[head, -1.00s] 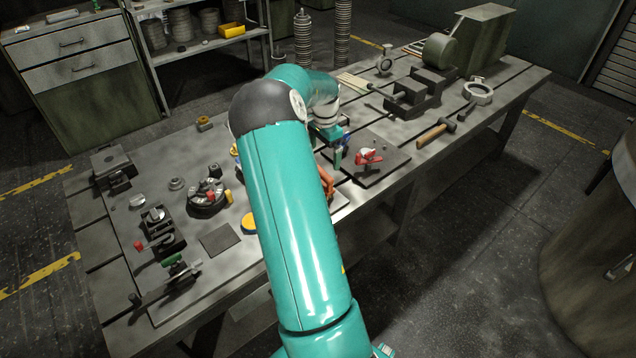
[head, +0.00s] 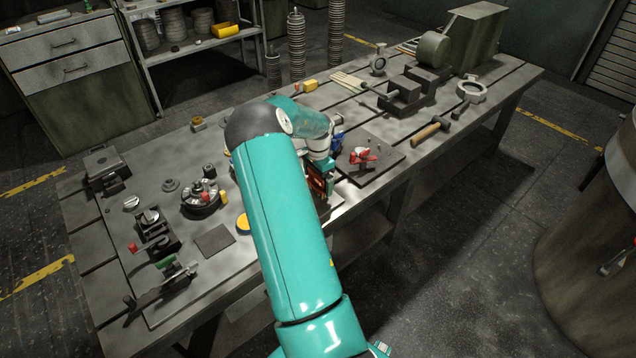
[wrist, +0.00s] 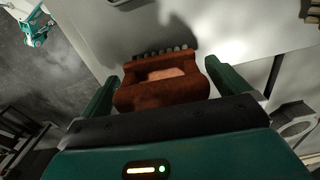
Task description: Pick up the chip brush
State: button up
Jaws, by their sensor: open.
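A reddish-brown block with a raised rim and a row of short grey tufts along its far edge, which looks like the chip brush (wrist: 165,92), lies on the bench in the wrist view. In the head view its red-brown side (head: 315,178) shows in part by the end of my arm. My gripper (wrist: 161,76) is open, with one green finger on each side of the block. I cannot tell whether either finger touches it. In the head view my gripper (head: 322,186) is low over the bench, partly hidden by my arm.
Right of my gripper, a dark plate (head: 385,163) carries a red-and-white part (head: 362,156). A hammer (head: 432,131) and a vise (head: 402,95) lie farther right. A round chuck (head: 201,203) and a yellow disc (head: 243,224) are on the left. The front edge is close.

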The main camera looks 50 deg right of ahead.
jog(key=c, duration=0.9)
jog(key=shift+c, duration=0.2)
jog(key=shift+r, duration=0.1)
jog(key=shift+r, duration=0.55)
notch_tip(320, 180, up, 2)
jog(key=shift+r, duration=0.15)
jog(key=s+a+r, duration=0.2)
jog(key=s+r, duration=0.2)
jog(key=s, duration=0.2)
jog(key=s+a+r, duration=0.3)
jog(key=s+r, duration=0.2)
jog(key=s, duration=0.2)
jog(key=shift+a+r, duration=0.25)
jog(key=shift+a, duration=0.1)
